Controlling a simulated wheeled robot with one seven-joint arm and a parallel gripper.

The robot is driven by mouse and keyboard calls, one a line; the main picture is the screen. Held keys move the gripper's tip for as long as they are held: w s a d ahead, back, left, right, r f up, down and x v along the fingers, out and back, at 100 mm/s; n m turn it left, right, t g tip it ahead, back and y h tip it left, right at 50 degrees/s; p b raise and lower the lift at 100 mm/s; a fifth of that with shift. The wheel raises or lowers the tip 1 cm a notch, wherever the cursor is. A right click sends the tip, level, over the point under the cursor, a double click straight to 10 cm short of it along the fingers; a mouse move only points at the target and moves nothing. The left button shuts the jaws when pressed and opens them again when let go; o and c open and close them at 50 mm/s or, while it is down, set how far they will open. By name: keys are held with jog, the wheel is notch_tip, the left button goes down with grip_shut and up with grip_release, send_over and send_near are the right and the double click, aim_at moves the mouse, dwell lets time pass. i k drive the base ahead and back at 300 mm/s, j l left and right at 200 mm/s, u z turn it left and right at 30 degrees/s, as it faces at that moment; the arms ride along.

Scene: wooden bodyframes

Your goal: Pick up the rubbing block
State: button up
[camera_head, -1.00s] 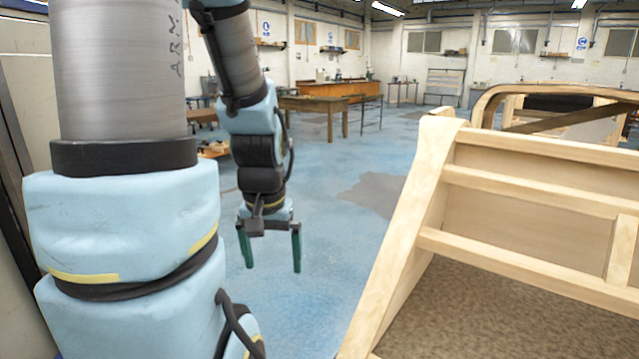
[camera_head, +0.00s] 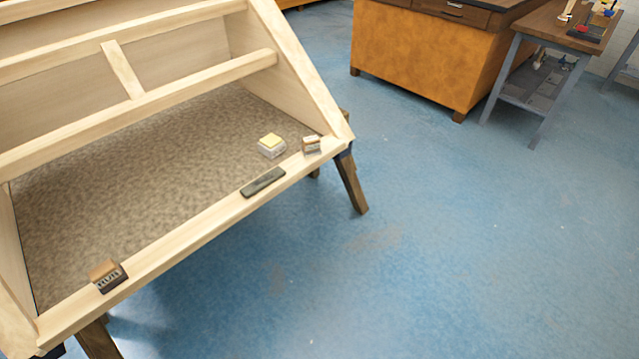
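Several small items lie on the wooden bodyframe (camera_head: 190,234). A block with a brown wooden top and a dark, marked side (camera_head: 108,276) sits on the front rail near its left end. A small block with a brown top and pale side (camera_head: 311,144) sits near the rail's right end. A flat dark bar (camera_head: 263,182) lies on the rail between them. A yellow-topped pale block or box (camera_head: 271,146) rests on the mottled panel just behind the rail. I cannot tell for certain which is the rubbing block. My gripper is not in view.
The bodyframe stands on dark wooden legs (camera_head: 351,184), with slanted sides and crossbars above the panel. An orange-brown cabinet (camera_head: 415,55) and a metal-legged bench (camera_head: 560,35) with small items stand at the back right. The blue floor (camera_head: 460,260) in front is clear.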

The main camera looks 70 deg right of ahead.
aim_at(108, 276)
jog(key=z, duration=1.7)
jog(key=i+l, duration=0.15)
jog(key=l, duration=0.2)
jog(key=i+l, duration=0.15)
jog(key=l, duration=0.2)
jog(key=i+l+u, duration=0.1)
jog(key=l, duration=0.3)
jog(key=i+l, duration=0.15)
jog(key=l, duration=0.2)
jog(key=l+u, duration=0.1)
jog(key=u, duration=2.85)
